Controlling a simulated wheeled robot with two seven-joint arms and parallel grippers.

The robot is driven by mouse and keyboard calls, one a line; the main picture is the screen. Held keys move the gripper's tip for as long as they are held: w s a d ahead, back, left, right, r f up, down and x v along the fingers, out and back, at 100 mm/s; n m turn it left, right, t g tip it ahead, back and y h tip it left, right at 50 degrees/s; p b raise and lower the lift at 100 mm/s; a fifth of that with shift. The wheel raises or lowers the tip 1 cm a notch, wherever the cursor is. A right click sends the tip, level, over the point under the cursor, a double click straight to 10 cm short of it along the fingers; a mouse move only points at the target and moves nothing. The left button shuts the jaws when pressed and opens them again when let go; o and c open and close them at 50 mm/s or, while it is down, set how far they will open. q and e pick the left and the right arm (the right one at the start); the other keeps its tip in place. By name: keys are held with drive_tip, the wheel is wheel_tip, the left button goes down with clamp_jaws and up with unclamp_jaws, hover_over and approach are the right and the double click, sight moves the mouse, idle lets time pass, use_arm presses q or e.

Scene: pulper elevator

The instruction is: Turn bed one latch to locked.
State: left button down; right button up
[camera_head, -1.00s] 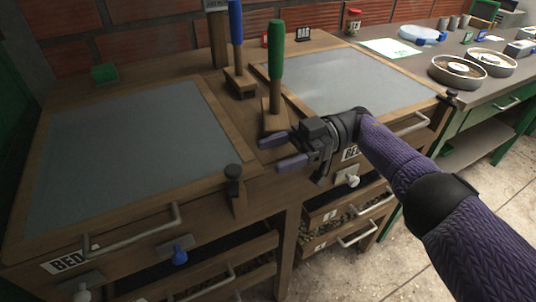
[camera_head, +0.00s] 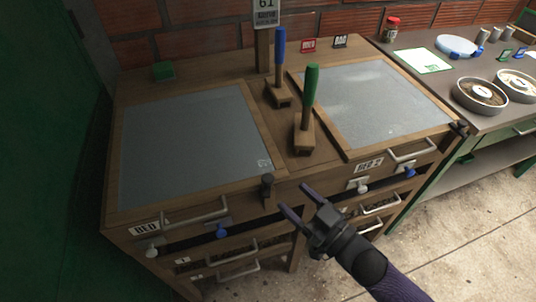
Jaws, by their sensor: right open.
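Bed one is the left wooden-framed bed with a grey mesh top (camera_head: 190,145); its front label (camera_head: 145,228) reads "BED", the rest unclear. A black upright latch-like knob (camera_head: 267,187) stands at its front right corner. I cannot read whether it is locked. My right gripper (camera_head: 294,199) is open, its two dark purple fingers pointing up and left. In the picture the fingertips are just right of and below the black knob, with a gap and nothing between them. My left gripper is not in view.
Green-handled (camera_head: 311,92) and blue-handled (camera_head: 279,55) levers stand between the beds. Bed two (camera_head: 375,100) has a similar black knob (camera_head: 460,128). A blue knob (camera_head: 221,230), a white knob (camera_head: 151,251) and a bar handle (camera_head: 195,217) are on bed one's front. Bowls (camera_head: 480,95) stand on the right counter.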

sight(271, 180)
drive_tip(key=shift+m+h, duration=0.4)
drive_tip(key=shift+h, duration=0.3)
drive_tip(key=x, duration=0.2)
drive_tip(key=b+x, duration=0.1)
drive_tip(key=x, duration=0.1)
drive_tip(key=b+x, duration=0.1)
drive_tip(key=x, duration=0.2)
drive_tip(key=shift+s+a+f, duration=0.15)
drive_tip(key=shift+a+f, duration=0.15)
drive_tip(key=shift+f, duration=0.1)
drive_tip(key=shift+w+a+r, duration=0.1)
drive_tip(key=shift+w+a, duration=0.25)
drive_tip(key=shift+w, duration=0.05)
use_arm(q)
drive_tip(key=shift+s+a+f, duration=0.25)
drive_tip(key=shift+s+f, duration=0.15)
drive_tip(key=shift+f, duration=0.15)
use_arm(e)
clamp_jaws()
